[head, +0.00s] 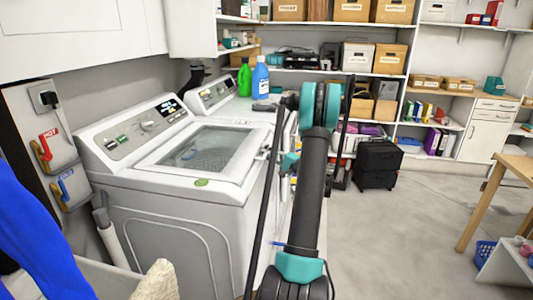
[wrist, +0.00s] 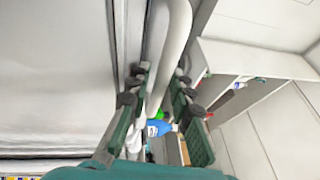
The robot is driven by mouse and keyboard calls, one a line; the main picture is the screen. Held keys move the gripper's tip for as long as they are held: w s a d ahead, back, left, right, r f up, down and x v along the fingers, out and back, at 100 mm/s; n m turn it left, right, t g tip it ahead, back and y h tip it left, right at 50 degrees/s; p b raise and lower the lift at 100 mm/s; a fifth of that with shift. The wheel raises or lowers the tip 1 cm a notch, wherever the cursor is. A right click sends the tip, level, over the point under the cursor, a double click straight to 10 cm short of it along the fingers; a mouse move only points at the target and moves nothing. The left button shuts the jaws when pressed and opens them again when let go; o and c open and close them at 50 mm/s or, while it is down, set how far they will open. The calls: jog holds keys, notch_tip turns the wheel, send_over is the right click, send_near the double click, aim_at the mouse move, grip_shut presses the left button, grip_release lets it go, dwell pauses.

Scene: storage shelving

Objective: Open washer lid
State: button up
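The white washer (head: 185,185) stands at the left in the head view, its front facing my side. Its lid (head: 205,150), a clear window in a white frame, lies shut on top. My gripper is mostly hidden behind my arm in the head view; a small dark and teal part of it shows near the lid's right edge. In the wrist view my gripper (wrist: 158,85) has its two green-padded fingers apart. A pale curved edge runs between and beyond the fingers; I cannot tell whether they touch it.
A second white machine (head: 212,95) stands behind the washer, with a green bottle (head: 244,78) and a blue bottle (head: 261,78) on it. White cabinets (head: 75,25) hang above. A black case (head: 377,165) stands by the back shelves. The floor at right is clear up to a wooden table (head: 495,190).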

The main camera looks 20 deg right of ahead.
jog(key=shift+c, duration=0.2)
grip_shut()
jog(key=shift+r, duration=0.1)
